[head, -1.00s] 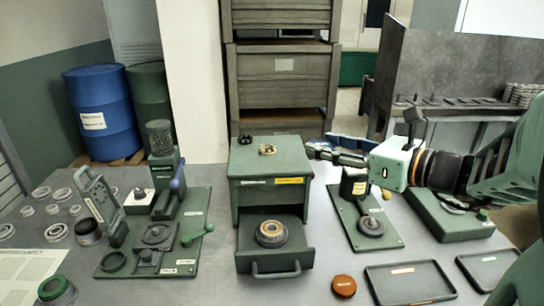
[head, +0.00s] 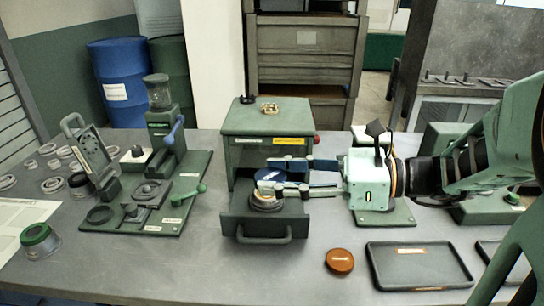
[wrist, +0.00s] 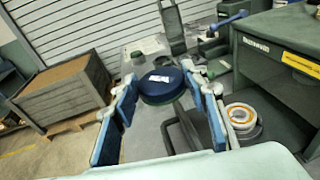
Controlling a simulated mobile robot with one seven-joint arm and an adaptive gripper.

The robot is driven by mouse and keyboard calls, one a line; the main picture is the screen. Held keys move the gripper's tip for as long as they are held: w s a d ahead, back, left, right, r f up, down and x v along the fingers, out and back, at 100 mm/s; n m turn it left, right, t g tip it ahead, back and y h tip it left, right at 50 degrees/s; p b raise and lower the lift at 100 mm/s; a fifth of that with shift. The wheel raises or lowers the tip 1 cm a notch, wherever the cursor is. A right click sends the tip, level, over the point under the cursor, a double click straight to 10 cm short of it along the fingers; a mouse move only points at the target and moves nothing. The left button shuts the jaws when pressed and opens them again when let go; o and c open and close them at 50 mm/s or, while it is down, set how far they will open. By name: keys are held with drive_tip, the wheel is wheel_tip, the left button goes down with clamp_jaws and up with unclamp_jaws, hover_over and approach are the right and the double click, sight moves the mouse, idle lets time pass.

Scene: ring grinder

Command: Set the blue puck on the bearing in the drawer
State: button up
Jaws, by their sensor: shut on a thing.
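A dark blue puck with a white label (head: 270,175) is between the fingertips of my gripper (head: 272,176), which is shut on it. The puck also shows in the wrist view (wrist: 163,86), between the blue finger pads. The bearing (head: 266,203), a ring with a yellowish rim, sits in the open drawer (head: 238,222). In the head view the puck appears just above the bearing, and my fingers partly cover the bearing. In the wrist view the bearing (wrist: 241,115) lies right of the right finger, apart from the puck. I cannot tell the gap height.
The green drawer cabinet (head: 260,123) stands behind the drawer, with a small brass ring (head: 270,107) on top. A press fixture (head: 150,195) is at left. An orange puck (head: 340,261) and a dark tray (head: 420,266) lie at front right.

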sight(275, 169)
drive_tip(key=w+f+b, duration=0.1)
drive_tip(key=w+f, duration=0.1)
drive_tip(key=w, duration=0.2)
drive_tip(key=w+f, duration=0.3)
drive_tip(key=w, duration=0.1)
drive_tip(key=w+a+f+b, duration=0.1)
drive_tip(key=w+f, duration=0.2)
drive_tip(key=w, duration=0.1)
drive_tip(key=shift+f+b, duration=0.25)
drive_tip(key=shift+b, duration=0.05)
drive_tip(key=shift+w+f+b, duration=0.2)
drive_tip(key=shift+f+b, duration=0.05)
drive_tip(key=shift+f, duration=0.75)
drive_tip(key=shift+w+f+b, duration=0.15)
drive_tip(key=shift+f+b, duration=0.1)
drive_tip(key=shift+f, duration=0.7)
drive_tip(key=shift+f, duration=0.2)
drive_tip(key=o, duration=1.2)
